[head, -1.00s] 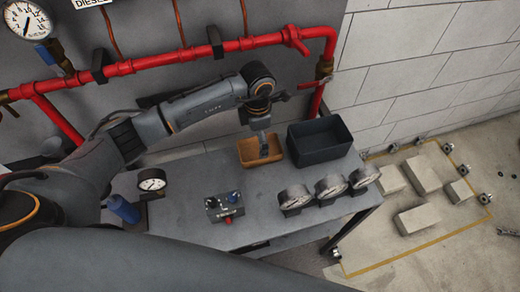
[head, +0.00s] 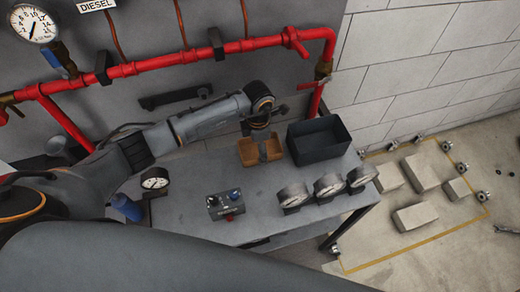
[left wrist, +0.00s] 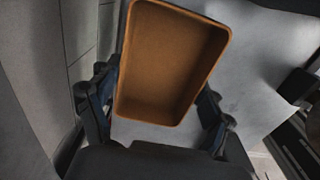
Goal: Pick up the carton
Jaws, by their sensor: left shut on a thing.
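The carton is an open-topped, orange-brown box (head: 246,153) at the back of the grey table in the head view. In the left wrist view the carton (left wrist: 170,60) fills the upper middle and its empty inside shows. My left gripper (head: 262,148) is over the carton, pointing down. In the left wrist view its two dark fingers stand at the carton's left and right sides, and the gripper is shut on it. Whether the carton's underside touches the table cannot be told. My right gripper is not in view.
A dark open bin (head: 318,152) stands just right of the carton. Several gauges (head: 328,187) and a small control box (head: 226,205) sit on the grey table (head: 180,220). A red pipe (head: 200,54) runs along the wall behind. The table's middle is clear.

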